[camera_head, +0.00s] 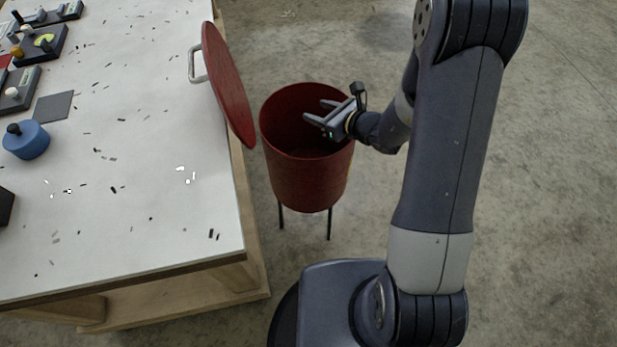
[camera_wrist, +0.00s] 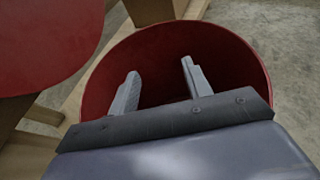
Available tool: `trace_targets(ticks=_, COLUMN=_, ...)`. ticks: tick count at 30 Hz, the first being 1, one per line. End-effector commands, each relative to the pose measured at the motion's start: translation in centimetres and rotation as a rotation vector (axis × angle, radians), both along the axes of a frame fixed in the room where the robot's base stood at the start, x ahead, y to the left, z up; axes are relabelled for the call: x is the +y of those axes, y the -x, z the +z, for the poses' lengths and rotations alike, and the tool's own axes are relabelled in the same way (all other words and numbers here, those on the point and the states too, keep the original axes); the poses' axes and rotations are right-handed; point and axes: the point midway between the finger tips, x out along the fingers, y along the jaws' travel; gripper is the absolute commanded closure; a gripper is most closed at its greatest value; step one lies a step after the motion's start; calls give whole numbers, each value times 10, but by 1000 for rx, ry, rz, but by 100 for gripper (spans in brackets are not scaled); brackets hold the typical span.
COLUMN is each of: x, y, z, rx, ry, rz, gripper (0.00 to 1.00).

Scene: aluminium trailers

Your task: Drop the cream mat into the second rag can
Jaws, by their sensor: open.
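A red rag can (camera_head: 308,182) stands on thin dark legs beside the table, with its mouth open. It also shows in the wrist view (camera_wrist: 258,75). Its red lid (camera_head: 228,85), with a pale handle, stands tilted up at the table's edge; it is also at the upper left of the wrist view (camera_wrist: 45,40). My gripper (camera_head: 315,110) is over the can's mouth, its fingers spread open and empty. In the wrist view my gripper (camera_wrist: 158,80) points into the dark inside of the can. I see no cream mat in either view; the can's bottom is hidden.
A white worktable (camera_head: 140,190) fills the left, strewn with small dark and white bits. A blue round pot (camera_head: 26,140), a dark grey pad (camera_head: 54,107) and several fixtures with knobs sit at its left side. The concrete floor (camera_head: 550,200) to the right is clear.

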Motion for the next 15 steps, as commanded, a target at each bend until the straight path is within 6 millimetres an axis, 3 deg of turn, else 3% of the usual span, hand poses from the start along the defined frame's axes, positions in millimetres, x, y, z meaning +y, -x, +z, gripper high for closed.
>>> trace_targets(ticks=5, x=-7, y=5, z=4, rx=-1, ry=1, rz=-2, gripper=53)
trace_targets(ticks=15, x=-52, y=44, z=29, rx=-2, ry=0, rz=-6, gripper=53)
